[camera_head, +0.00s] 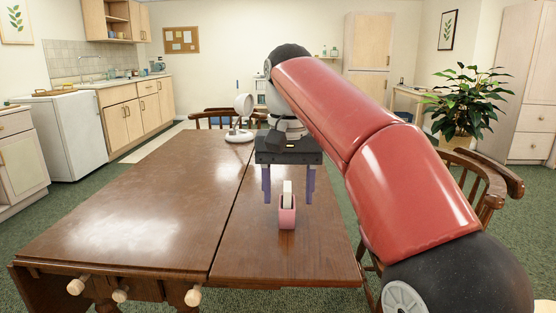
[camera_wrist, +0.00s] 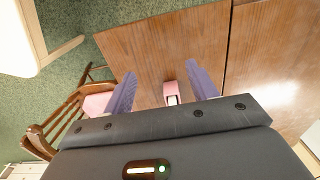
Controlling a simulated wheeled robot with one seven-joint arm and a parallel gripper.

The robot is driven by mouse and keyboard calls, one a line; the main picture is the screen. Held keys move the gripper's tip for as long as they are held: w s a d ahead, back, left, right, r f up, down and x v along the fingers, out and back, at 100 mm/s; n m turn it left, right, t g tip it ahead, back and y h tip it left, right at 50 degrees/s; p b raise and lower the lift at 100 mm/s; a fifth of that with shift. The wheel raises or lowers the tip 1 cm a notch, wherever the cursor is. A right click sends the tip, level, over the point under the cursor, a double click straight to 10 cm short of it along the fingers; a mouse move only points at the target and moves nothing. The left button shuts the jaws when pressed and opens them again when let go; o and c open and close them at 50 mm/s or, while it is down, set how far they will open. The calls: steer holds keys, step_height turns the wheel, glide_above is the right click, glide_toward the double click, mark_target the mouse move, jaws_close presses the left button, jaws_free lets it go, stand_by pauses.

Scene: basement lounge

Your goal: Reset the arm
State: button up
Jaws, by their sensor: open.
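My gripper (camera_head: 288,186) hangs from my red arm over the right part of the wooden table, its two purple fingers pointing down and spread apart. It is open. A small pink object with a white upper part (camera_head: 287,217) stands on the table, in line with the gap between the fingers in the head view. In the wrist view my gripper (camera_wrist: 158,85) shows both fingers apart, and the pink object (camera_wrist: 171,93) appears between them, nearer the right finger. Nothing visible is held.
The brown table (camera_head: 140,220) has a wide bare left half. A white round-headed object (camera_head: 241,118) stands at its far edge. Wooden chairs (camera_head: 480,180) are at the right and far sides. A potted plant (camera_head: 465,105) stands at the right. Green carpet surrounds the table.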

steer(key=s+d+f+t, duration=0.2)
steer(key=s+d+f, duration=0.4)
steer(key=s+f, duration=0.4)
steer(key=s+d+f+t, duration=0.3)
steer(key=s+d+f, duration=0.4)
steer(key=s+f, duration=0.2)
steer(key=shift+s+d+f, duration=0.3)
steer(key=shift+s+f, duration=0.05)
steer(key=shift+f, duration=0.1)
